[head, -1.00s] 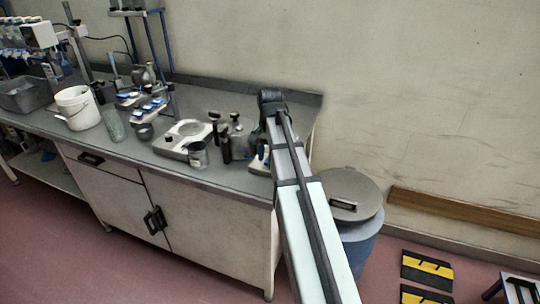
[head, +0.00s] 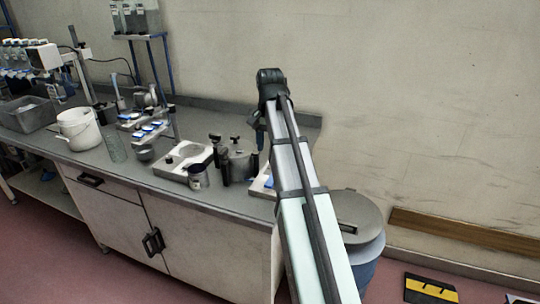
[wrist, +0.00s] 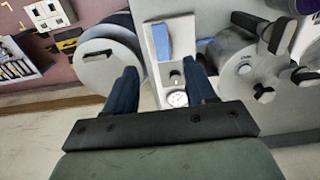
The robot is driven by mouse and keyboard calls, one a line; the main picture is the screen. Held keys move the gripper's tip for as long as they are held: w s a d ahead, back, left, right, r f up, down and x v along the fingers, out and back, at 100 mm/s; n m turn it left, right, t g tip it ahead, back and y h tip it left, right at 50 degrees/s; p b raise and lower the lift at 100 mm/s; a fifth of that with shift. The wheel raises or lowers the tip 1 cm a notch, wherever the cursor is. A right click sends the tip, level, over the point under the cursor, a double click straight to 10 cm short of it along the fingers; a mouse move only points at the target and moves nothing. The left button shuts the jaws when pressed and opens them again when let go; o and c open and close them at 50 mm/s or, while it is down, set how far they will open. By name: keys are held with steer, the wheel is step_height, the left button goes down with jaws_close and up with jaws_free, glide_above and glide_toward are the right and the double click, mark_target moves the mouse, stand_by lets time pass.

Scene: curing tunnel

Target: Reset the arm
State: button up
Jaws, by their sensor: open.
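My gripper (wrist: 164,70) shows in the wrist view with its two dark blue fingers apart and nothing between them. Below and beyond the fingers is a white device (wrist: 157,38) with a blue block and a round dial. In the head view my arm reaches up from the bottom over the right end of the bench. One blue finger of my gripper (head: 259,139) hangs beside the arm, above the bench; the rest is hidden behind the arm.
A grey pressure pot (head: 240,165), a white plate device (head: 183,160) and a jar (head: 198,177) stand left of my arm. A white bucket (head: 79,130) is farther left. A lidded drum (head: 360,218) stands on the floor right of the bench (head: 215,200). The wall is behind.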

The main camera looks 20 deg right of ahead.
steer(key=shift+r, duration=0.55)
